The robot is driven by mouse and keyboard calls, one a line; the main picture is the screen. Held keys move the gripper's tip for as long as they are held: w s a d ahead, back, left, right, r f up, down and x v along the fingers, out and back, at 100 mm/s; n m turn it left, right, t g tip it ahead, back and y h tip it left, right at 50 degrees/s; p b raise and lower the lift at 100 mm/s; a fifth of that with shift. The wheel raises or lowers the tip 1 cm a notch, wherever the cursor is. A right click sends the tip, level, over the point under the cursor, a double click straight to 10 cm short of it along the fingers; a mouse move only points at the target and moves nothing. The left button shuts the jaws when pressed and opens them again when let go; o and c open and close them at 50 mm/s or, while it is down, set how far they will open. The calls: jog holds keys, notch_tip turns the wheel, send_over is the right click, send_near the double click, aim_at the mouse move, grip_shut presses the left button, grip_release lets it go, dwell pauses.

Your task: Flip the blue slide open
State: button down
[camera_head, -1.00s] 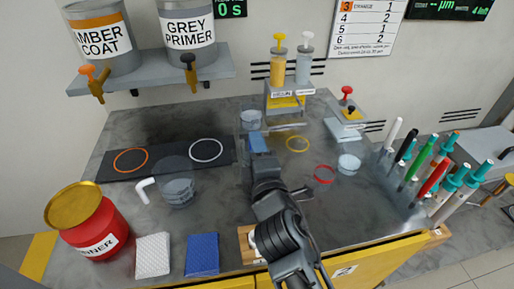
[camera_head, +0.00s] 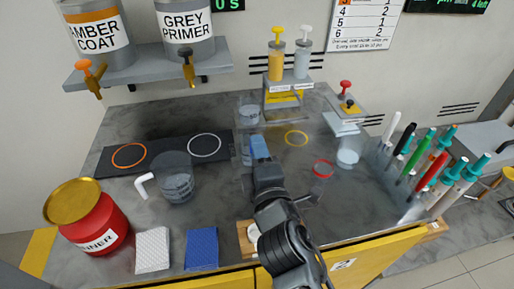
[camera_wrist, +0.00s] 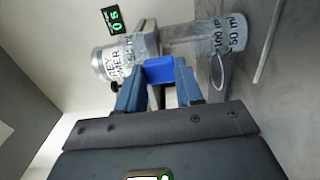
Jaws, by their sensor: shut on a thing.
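A small bright blue piece (camera_wrist: 158,70), which looks like the blue slide, sits between my gripper's fingertips in the wrist view. My gripper (camera_wrist: 160,82) is shut on it, with a blue-grey finger on each side. In the head view my gripper (camera_head: 260,147) reaches over the middle of the bench. A blue tip shows at its end, but the fingers and the piece cannot be told apart there. What the blue piece is attached to is not clear.
A clear cup (camera_head: 249,115) stands just beyond my gripper, and a clear jug (camera_head: 176,180) stands left. A red-rimmed cup (camera_head: 322,170) and another clear cup (camera_head: 347,157) are right. Pump bottles (camera_head: 277,62) stand behind; a pen rack (camera_head: 405,185) is far right.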

jog(key=c, duration=0.7)
grip_release()
jog(key=shift+s, duration=0.1)
jog(key=shift+b+v, duration=0.5)
jog(key=shift+v, duration=3.4)
